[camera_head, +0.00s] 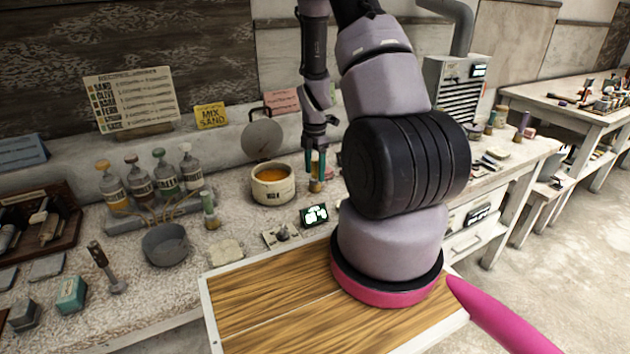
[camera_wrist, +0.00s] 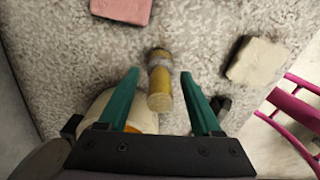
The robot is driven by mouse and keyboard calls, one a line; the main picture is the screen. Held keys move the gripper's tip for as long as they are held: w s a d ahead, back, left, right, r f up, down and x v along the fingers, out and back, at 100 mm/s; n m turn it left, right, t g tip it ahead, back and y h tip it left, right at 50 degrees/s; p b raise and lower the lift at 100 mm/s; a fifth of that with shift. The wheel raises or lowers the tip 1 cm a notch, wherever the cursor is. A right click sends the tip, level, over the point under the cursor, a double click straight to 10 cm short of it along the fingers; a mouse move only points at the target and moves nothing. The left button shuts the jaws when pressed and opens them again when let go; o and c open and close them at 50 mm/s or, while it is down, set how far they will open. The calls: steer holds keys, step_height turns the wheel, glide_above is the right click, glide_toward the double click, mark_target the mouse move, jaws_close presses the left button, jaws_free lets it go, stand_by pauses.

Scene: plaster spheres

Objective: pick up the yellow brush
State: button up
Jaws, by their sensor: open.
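The yellow brush (camera_head: 316,186) stands on the speckled bench just right of a cream pot in the head view. In the wrist view the yellow brush (camera_wrist: 160,85) shows a round yellow end and a grey band. My gripper (camera_head: 315,168) points down over it, with teal fingers around its upper part. In the wrist view my gripper (camera_wrist: 159,76) is open, one finger on each side of the brush, with a gap visible on both sides. The brush's lower end is partly hidden by its own body in the wrist view.
The cream pot (camera_head: 272,194) with orange contents stands close left of my gripper; it also shows under the left finger in the wrist view (camera_wrist: 98,106). A pink block (camera_wrist: 122,10) and a pale block (camera_wrist: 257,61) lie nearby. A small dark display (camera_head: 314,215) stands in front.

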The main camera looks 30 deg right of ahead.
jaws_close()
steer(key=shift+r, duration=0.1)
step_height(320, 180, up, 10)
steer(key=shift+f, duration=0.1)
stand_by(0.4)
